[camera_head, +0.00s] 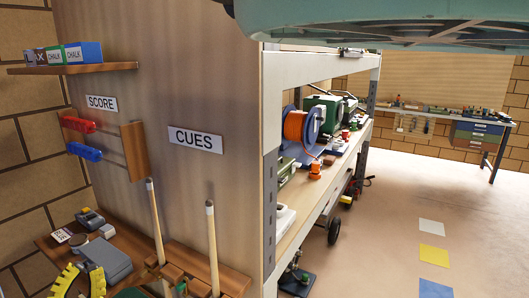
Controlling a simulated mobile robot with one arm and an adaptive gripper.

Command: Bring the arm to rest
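My gripper is not in view, and I cannot see whether it holds anything. No arm link can be made out for certain, so the arm's pose cannot be told from this view.
A wood panel (225,85) with a CUES sign (196,139) stands close, with two upright cues (212,245) and a chalk shelf (75,69). A loaded rack (335,168) adjoins it. An unidentified teal shape (380,14) overhangs the top right. Open floor (385,225) lies right; a workbench (440,115) stands behind.

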